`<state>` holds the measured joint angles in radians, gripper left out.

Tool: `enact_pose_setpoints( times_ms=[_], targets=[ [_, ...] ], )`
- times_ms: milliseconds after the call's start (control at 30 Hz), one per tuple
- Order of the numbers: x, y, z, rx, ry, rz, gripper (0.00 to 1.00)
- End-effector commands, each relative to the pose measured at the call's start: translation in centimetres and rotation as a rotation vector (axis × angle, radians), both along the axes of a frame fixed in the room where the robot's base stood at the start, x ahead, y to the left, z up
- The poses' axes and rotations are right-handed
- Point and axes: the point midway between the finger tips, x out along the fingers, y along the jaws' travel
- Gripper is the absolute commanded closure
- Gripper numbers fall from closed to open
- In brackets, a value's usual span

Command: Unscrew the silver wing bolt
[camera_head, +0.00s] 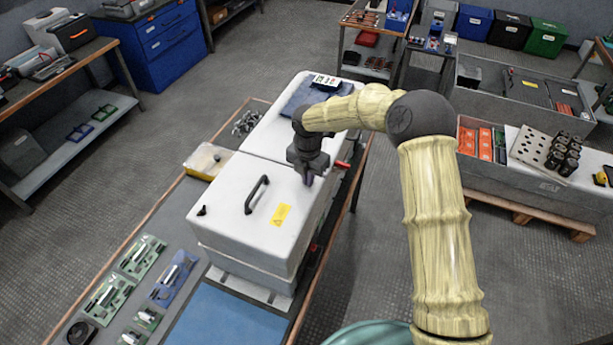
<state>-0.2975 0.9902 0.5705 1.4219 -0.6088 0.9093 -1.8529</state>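I cannot make out a silver wing bolt in the head view; it may be hidden behind my gripper or too small to see. My gripper (308,178) points down over the right part of a white box lid (238,190). Its fingertips are close to the lid, with a small purplish patch at them. I cannot tell whether they touch anything or how far apart they are. The lid carries a black handle (257,194), a yellow label (281,215) and a small black knob-like piece (202,210) at its left edge.
The box stands on a workbench (160,215) with circuit boards (140,257), a blue mat (225,320) and a clear-lidded tray (208,161). A second white box behind carries a dark blue cloth-like item (312,95). A red part (342,165) juts from the right side.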

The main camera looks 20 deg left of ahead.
Motion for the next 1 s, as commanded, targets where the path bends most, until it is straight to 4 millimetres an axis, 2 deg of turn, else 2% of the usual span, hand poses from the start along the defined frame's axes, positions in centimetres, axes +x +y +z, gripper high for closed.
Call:
enact_pose_setpoints(
  times_ms=[33, 233, 300, 367, 767, 1000],
  targets=[
    [0.0, -0.5, -0.5, -0.009, 0.004, -0.003, 1.00],
    [0.1, -0.5, -0.4, -0.009, 0.003, -0.004, 1.00],
    [0.1, -0.4, -0.4, -0.008, 0.003, -0.004, 0.82],
    [0.1, -0.4, -0.4, -0.007, 0.003, -0.004, 0.74],
    [0.1, -0.1, 0.6, -0.001, -0.002, -0.003, 0.74],
    [0.2, -0.1, 4.3, 0.001, -0.005, -0.004, 0.74]
  ],
)
